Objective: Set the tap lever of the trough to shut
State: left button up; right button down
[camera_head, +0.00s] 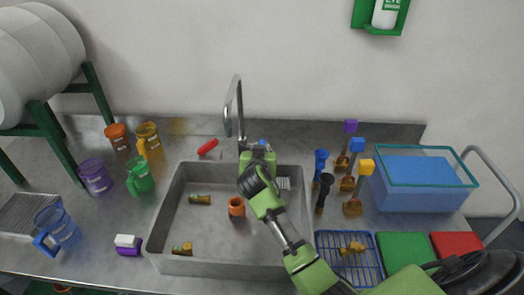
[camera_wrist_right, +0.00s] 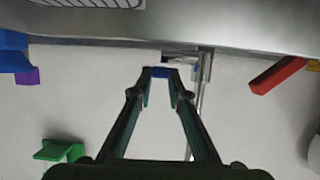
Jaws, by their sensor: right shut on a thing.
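The trough (camera_head: 165,215) is a grey metal sink set in the bench. Its tall curved tap (camera_head: 238,100) stands at the back rim; the tap's pipe also shows in the right wrist view (camera_wrist_right: 200,105). A small blue lever (camera_head: 263,142) is beside the tap's base, mostly hidden by my right gripper (camera_head: 258,149). In the right wrist view the gripper's fingertips (camera_wrist_right: 160,76) are closed around the blue lever (camera_wrist_right: 160,71). A red lever (camera_head: 208,147) sticks out left of the tap, apart from the gripper; it shows at the right in the wrist view (camera_wrist_right: 278,75). My left gripper is not in view.
An orange cup (camera_head: 236,207) and small brass fittings (camera_head: 200,199) lie in the trough. Scoops and brushes (camera_head: 320,162) stand close to the right of my right arm. Jugs (camera_head: 140,178) stand at left, a blue tub (camera_head: 425,200) at right. The wall is close behind the tap.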

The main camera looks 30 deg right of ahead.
jog(key=c, duration=1.9)
grip_release()
jog(key=v, duration=1.2)
